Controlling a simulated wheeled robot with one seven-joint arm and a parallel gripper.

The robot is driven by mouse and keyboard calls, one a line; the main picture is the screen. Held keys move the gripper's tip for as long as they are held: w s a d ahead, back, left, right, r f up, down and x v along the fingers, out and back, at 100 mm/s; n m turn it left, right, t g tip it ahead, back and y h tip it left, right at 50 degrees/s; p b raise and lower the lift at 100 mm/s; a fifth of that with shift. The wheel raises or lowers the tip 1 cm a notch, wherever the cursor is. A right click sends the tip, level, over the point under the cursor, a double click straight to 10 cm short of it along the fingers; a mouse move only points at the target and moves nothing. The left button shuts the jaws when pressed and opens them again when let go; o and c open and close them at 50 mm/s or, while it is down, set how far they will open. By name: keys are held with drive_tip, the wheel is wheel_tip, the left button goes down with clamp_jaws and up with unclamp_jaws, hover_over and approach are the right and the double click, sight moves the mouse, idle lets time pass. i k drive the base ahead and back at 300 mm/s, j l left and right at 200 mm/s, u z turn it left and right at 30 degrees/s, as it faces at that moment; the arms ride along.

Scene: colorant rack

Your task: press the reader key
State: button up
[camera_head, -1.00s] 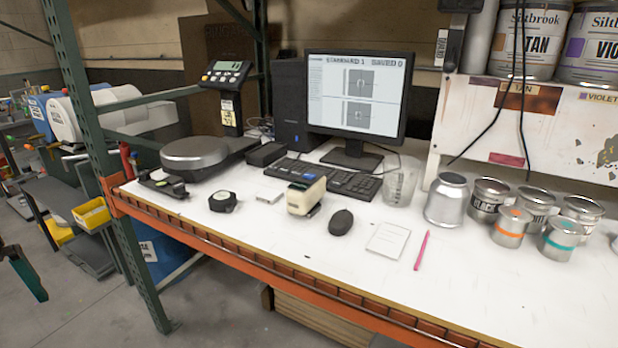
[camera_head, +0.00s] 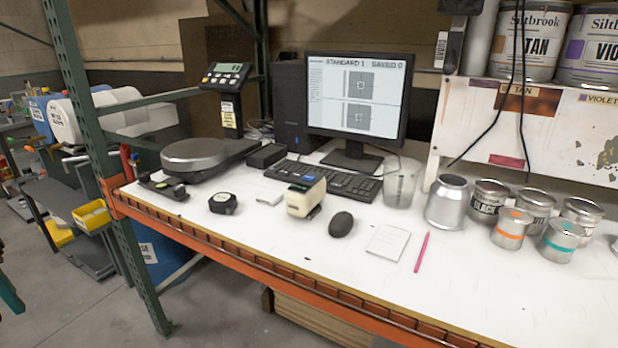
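The cream reader (camera_head: 304,201) is most likely the small handheld device standing on the white bench in front of the keyboard. Its upper end is dark, with a small blue spot (camera_head: 308,179) on it; I cannot tell whether that is the key. The monitor (camera_head: 357,100) behind it reads "STANDARD 1" and "SAVED 0". My gripper is not recognisable in view. A dark teal piece (camera_head: 9,296) shows at the left edge, well away from the reader; I cannot tell whether it is mine.
A black mouse (camera_head: 341,224), white pad (camera_head: 387,242) and pink pen (camera_head: 422,251) lie right of the reader. A round black gauge (camera_head: 223,203) lies left, near the scale (camera_head: 194,154). The keyboard (camera_head: 328,180) is close behind. Several cans stand right. The bench front is clear.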

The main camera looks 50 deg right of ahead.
sight(309, 178)
drive_tip(key=z, duration=1.55)
drive_tip(key=i+j, duration=0.3)
drive_tip(key=i, duration=0.2)
drive_tip(key=i+j, duration=0.25)
drive_tip(key=i, duration=0.25)
